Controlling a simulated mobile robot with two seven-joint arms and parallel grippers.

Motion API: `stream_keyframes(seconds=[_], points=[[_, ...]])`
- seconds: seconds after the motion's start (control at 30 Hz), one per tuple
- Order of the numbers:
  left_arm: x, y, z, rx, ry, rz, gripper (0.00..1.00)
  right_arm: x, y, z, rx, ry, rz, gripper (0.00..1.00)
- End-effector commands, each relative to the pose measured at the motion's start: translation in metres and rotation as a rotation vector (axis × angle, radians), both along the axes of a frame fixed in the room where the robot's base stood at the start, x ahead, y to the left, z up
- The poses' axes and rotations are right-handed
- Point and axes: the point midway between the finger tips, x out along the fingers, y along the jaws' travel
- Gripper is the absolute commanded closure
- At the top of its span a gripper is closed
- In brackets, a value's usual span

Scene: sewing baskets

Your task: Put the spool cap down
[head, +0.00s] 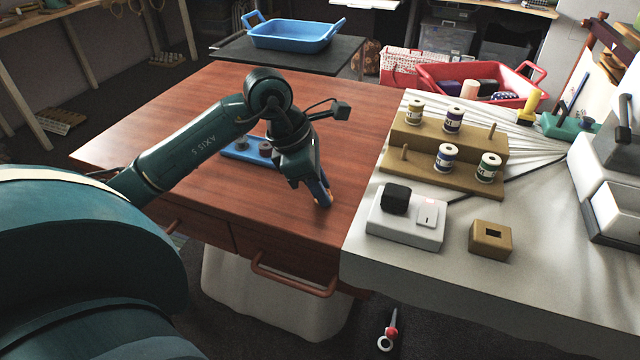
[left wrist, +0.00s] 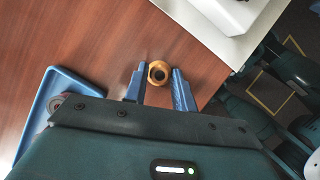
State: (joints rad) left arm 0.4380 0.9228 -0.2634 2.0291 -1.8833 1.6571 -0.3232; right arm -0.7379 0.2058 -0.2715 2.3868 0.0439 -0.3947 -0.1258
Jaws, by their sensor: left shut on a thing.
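The spool cap (left wrist: 158,73) is a small golden-brown ring with a dark hole. In the left wrist view it sits between the blue fingertips of my left gripper (left wrist: 158,85), which is shut on it. In the head view the left gripper (head: 324,196) points down over the front right part of the red-brown wooden table (head: 190,120); the cap cannot be made out there. I cannot tell whether the cap touches the tabletop. My right gripper is not in view.
At right, a pale cloth-covered table (head: 460,265) holds a wooden spool rack (head: 408,172), a white box (head: 395,228) and a wooden block (head: 490,238). The wooden table's left part is clear.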

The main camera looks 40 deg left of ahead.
Motion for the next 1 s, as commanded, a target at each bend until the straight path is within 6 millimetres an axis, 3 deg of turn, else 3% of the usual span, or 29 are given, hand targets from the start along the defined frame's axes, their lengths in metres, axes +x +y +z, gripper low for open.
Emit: stream_keyframes(seconds=[0.3, 0.57, 0.77, 1.0], points=[[0.0, 0.0, 0.0, 0.0, 0.0, 0.0, 0.51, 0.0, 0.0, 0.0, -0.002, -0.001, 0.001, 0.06], [0.0, 0.0, 0.002, 0.0, 0.0, 0.0, 0.51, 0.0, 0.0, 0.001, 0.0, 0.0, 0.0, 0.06], [-0.006, 0.01, 0.029, 0.003, -0.002, 0.002, 0.51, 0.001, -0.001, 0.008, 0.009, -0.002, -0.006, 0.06], [-0.017, 0.026, 0.077, 0.003, -0.004, 0.002, 0.51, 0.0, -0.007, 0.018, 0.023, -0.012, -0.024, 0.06]])
